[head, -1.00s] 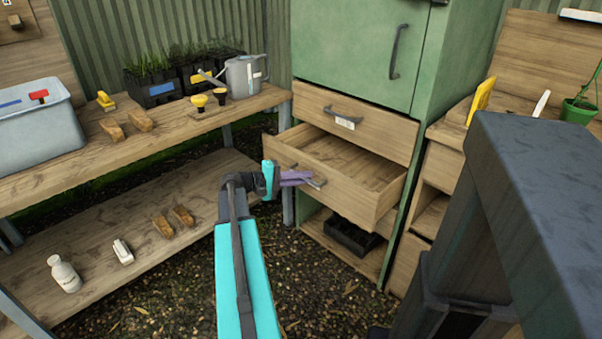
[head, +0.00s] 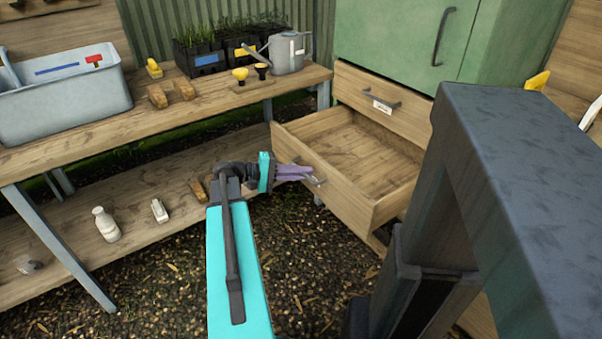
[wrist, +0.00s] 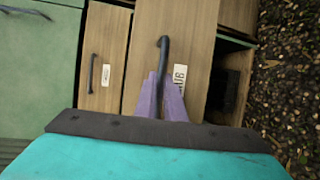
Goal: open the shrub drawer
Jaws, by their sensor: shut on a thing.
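The lower wooden drawer (head: 345,195) stands pulled well out of the green cabinet (head: 400,45), and its visible inside is empty. My gripper (head: 312,177) has its purple fingers shut on this drawer's dark handle (head: 320,183). In the wrist view my gripper (wrist: 162,85) meets the handle (wrist: 162,55), and a white label (wrist: 180,78) beside it is partly hidden; its visible letters seem to end in "UB". Above is a shut drawer (head: 410,119) with its own handle (head: 382,102) and a small label (head: 383,107).
A two-level wooden bench (head: 120,115) stands at the left, holding a grey tote (head: 60,105), a watering can (head: 288,55) and plant pots (head: 205,60). A white bottle (head: 106,224) is on its lower shelf. The gravel floor (head: 300,285) before the drawer is clear.

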